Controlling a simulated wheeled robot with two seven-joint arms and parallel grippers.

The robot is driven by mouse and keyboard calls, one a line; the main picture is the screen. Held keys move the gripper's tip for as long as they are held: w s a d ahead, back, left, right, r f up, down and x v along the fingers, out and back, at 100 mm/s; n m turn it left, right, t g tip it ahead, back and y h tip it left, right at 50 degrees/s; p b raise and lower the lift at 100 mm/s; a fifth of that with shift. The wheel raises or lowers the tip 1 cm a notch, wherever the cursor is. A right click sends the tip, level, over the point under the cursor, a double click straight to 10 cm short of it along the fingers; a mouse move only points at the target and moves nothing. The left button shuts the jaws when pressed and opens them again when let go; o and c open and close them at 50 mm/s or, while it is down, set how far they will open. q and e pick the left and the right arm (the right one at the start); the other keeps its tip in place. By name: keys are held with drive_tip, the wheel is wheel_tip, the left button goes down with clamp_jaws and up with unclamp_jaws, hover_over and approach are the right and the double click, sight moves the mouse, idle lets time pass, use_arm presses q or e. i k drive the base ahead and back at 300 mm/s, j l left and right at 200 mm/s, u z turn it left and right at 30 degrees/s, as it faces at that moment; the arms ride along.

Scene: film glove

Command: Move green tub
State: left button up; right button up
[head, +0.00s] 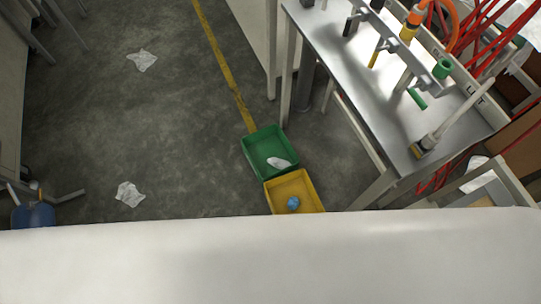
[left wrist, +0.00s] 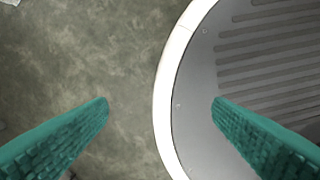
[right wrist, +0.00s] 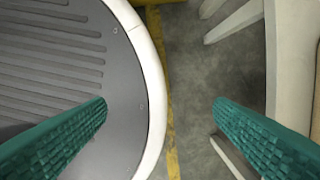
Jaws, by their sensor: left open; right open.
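The green tub (head: 252,150) sits on the floor with a white crumpled item (head: 279,162) in it. The yellow tub (head: 309,187) stands against its near side, with a blue crumpled item (head: 293,203) inside. My left gripper (left wrist: 160,105) shows only in the left wrist view, open and empty above the floor and the edge of my base. My right gripper (right wrist: 160,105) shows only in the right wrist view, open and empty, also over my base's edge and the floor. Neither gripper is near a tub in these views.
A metal workbench (head: 390,90) with tools and red cables stands to the right of the tubs. White scraps (head: 141,60) and (head: 130,194) lie on the floor at left. A yellow line (head: 225,65) runs along the floor. A blue object (head: 33,215) stands at lower left. The left-middle floor is mostly clear.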

sight(259, 147)
drive_tip(key=i+j+z, duration=0.1)
drive_tip(key=j, duration=0.3)
drive_tip(key=i+j+z, duration=0.1)
drive_tip(key=j, duration=0.75)
drive_tip(key=i+j+z, duration=0.3)
drive_tip(key=i+j, duration=0.5)
